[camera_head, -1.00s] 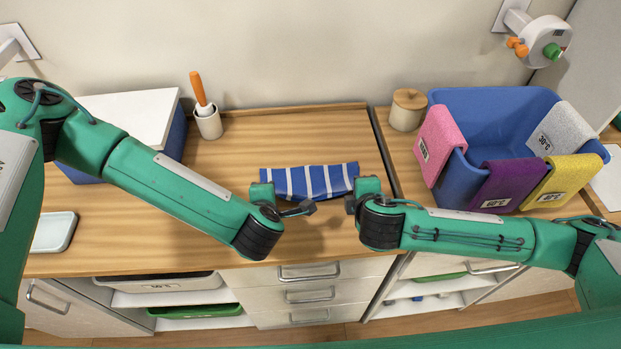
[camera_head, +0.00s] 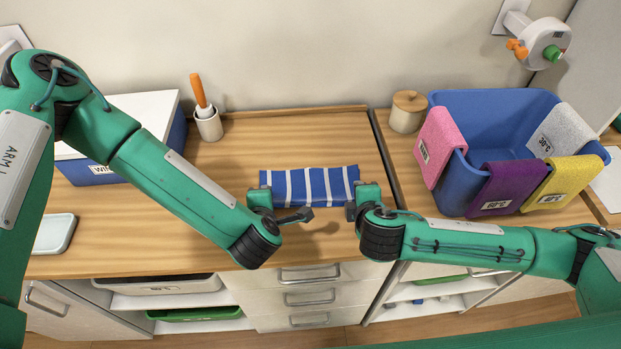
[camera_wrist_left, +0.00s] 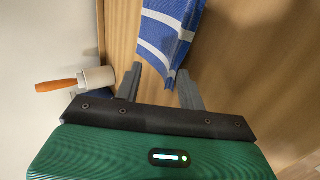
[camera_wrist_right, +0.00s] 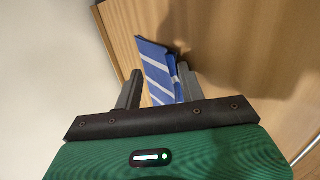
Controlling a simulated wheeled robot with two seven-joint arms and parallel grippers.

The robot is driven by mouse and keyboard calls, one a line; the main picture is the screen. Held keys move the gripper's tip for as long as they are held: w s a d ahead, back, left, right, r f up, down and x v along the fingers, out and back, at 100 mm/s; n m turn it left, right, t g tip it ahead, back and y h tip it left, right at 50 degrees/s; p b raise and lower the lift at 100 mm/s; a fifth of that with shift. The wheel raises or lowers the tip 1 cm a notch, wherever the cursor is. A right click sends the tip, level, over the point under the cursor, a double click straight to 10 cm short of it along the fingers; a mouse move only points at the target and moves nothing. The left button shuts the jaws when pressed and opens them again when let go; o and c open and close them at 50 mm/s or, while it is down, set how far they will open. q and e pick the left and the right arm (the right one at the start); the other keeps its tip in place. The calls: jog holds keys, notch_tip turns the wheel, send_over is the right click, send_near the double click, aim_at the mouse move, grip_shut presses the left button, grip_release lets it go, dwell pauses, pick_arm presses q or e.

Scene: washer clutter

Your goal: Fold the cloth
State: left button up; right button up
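The cloth (camera_head: 312,187), blue with white stripes, lies as a narrow flat strip on the wooden counter, looking folded over. My left gripper (camera_head: 280,206) is at its near left corner. In the left wrist view the fingers (camera_wrist_left: 160,88) are apart, with a cloth corner (camera_wrist_left: 170,45) reaching between them. My right gripper (camera_head: 359,201) is at the near right corner. In the right wrist view its fingers (camera_wrist_right: 158,88) are apart too, with the cloth's end (camera_wrist_right: 158,70) between them. Neither gripper visibly pinches the cloth.
A blue basket (camera_head: 455,195) with several cloths over its rim stands right. A wooden-lidded jar (camera_head: 407,112) is beside it. A white cup with an orange-handled tool (camera_head: 209,125) stands at the back. A white-lidded blue box (camera_head: 130,112) and a pale tray (camera_head: 54,234) are left. Counter around the cloth is clear.

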pick_arm(q)
jog(key=s+r, duration=0.6)
jog(key=r, duration=0.3)
pick_arm(e)
jog(key=s+r, duration=0.6)
jog(key=r, duration=0.3)
